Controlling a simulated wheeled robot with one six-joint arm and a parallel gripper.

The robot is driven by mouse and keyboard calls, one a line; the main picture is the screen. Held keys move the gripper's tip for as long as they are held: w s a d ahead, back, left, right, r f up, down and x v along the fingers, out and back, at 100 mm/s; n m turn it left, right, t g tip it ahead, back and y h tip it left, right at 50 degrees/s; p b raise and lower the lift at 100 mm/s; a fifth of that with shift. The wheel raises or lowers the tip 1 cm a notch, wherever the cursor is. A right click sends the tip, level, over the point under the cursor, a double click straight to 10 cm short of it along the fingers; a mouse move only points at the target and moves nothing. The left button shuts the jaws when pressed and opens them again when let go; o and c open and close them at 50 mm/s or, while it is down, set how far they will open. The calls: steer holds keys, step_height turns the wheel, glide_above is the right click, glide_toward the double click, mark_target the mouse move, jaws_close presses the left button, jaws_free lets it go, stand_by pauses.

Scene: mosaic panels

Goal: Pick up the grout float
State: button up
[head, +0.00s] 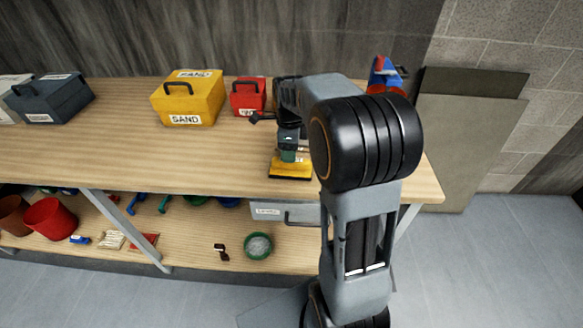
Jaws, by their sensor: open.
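A flat yellow-based tool with a dark green part on top, which looks like the grout float (291,171), lies near the front edge of the wooden bench (130,160). My gripper (289,146) points down right above it, with the jaws open. My own arm hides part of the gripper and the area just right of the tool. I cannot tell whether the fingers are around the handle or still above it.
A yellow SAND box (188,98), a small red box (248,96) and a dark blue box (50,98) stand along the bench. A blue and red object (385,76) is at the right back. The lower shelf holds a red bucket (50,219) and a green bowl (258,246).

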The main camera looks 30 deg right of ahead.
mark_target(291, 166)
steer(key=shift+s+d+f, duration=0.1)
steer(key=shift+f, duration=1.1)
steer(key=shift+s+f, duration=0.1)
steer(key=shift+f, duration=1.05)
steer(key=c, duration=1.1)
